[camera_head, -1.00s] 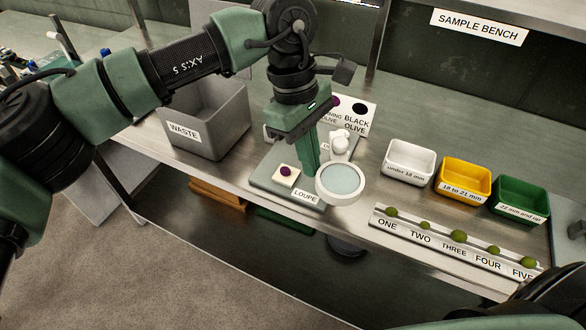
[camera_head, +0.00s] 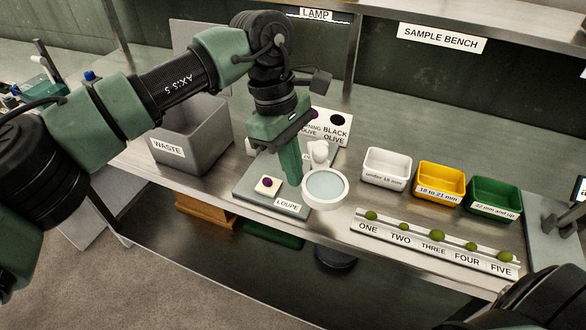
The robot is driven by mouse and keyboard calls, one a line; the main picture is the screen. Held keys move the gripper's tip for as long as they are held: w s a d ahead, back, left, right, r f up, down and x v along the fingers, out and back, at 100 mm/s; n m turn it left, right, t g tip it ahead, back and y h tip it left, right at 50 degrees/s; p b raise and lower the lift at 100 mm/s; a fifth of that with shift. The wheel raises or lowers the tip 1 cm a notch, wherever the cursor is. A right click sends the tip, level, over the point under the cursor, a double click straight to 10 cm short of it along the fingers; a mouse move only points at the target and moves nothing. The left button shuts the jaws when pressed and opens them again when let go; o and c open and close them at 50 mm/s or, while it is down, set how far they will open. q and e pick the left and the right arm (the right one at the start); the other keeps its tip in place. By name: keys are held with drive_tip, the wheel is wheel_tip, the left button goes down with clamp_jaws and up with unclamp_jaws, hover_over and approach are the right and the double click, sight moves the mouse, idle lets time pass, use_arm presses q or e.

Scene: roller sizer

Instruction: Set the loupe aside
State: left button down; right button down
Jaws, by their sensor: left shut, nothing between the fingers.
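The loupe (camera_head: 325,188) is a round lens in a white ring on a white jointed arm, at the front edge of the bench. It rises from a grey base plate labelled LOUPE (camera_head: 247,196), and the lens hangs at the plate's right. A dark purple olive on a small white pad (camera_head: 267,187) sits on the plate, left of the lens. My left gripper (camera_head: 290,180) is shut and empty, pointing down just left of the lens ring and hiding part of the loupe's arm. I cannot tell whether it touches the loupe. My right gripper is not in view.
A grey WASTE bin (camera_head: 208,140) stands to the left. White (camera_head: 386,168), yellow (camera_head: 440,183) and green (camera_head: 493,199) trays stand right of the loupe. A numbered rail (camera_head: 435,250) with green olives lies along the front edge. A colour card (camera_head: 338,125) stands behind.

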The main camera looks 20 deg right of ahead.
use_arm(q)
drive_tip(key=d+v, duration=0.1)
drive_tip(key=v, duration=0.6)
drive_tip(key=shift+a+r, duration=0.3)
drive_tip(key=shift+a, duration=0.25)
